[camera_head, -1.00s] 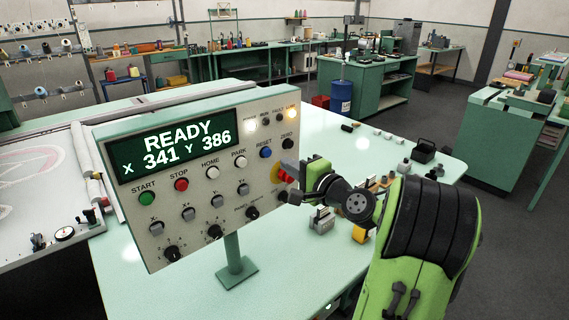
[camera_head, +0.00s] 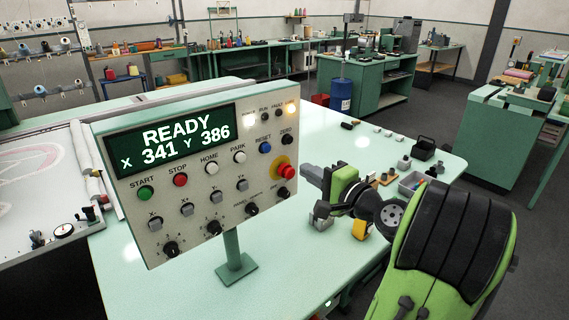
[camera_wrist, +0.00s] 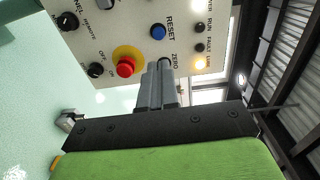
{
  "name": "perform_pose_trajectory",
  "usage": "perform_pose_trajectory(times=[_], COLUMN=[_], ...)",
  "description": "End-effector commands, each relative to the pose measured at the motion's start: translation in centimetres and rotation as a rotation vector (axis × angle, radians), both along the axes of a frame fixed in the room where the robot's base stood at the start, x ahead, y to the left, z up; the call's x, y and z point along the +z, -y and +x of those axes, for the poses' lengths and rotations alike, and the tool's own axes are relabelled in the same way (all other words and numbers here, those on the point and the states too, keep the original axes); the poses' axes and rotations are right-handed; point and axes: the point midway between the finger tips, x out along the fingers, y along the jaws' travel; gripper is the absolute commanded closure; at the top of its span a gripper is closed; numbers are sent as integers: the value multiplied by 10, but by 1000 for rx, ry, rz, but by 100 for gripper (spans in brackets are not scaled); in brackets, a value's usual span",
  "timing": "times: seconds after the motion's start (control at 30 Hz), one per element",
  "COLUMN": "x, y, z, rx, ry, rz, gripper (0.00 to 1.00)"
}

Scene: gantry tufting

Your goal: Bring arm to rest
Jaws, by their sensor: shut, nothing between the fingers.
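My gripper (camera_head: 306,173) is shut and empty, just right of the control panel (camera_head: 135,215) in the head view. A gap shows between its fingertips and the red emergency-stop button (camera_head: 287,172) on its yellow ring. In the wrist view the shut fingers (camera_wrist: 157,72) point up toward the panel's edge, with the red button (camera_wrist: 125,67) to their left and the blue RESET button (camera_wrist: 158,32) above. My green and black arm comes in from the lower right. The panel screen reads READY, X 341, Y 386, and an amber lamp (camera_head: 291,108) is lit.
The panel stands on a post with a foot (camera_head: 236,269) on the pale green table (camera_head: 170,290). Small grey and yellow items (camera_head: 360,229) lie below my gripper. A grey bin (camera_head: 411,183) and a black caddy (camera_head: 425,149) stand to its right. The table's front is clear.

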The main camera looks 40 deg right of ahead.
Motion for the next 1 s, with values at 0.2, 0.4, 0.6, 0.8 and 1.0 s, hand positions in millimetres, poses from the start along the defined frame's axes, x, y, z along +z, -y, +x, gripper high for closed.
perform_pose_trajectory(times=[0.2, 0.4, 0.6, 0.8, 1.0], x=[0, -18, -62, -83, -91], y=[-1, -77, -210, -258, -251], z=[0, 24, -8, -110, -172], rx=[1, 173, 514, 747, 841], ry=[-1, -176, -512, -722, -795], rz=[-1, -215, -755, -1224, -1389], gripper=[100, 100, 100, 100, 100])
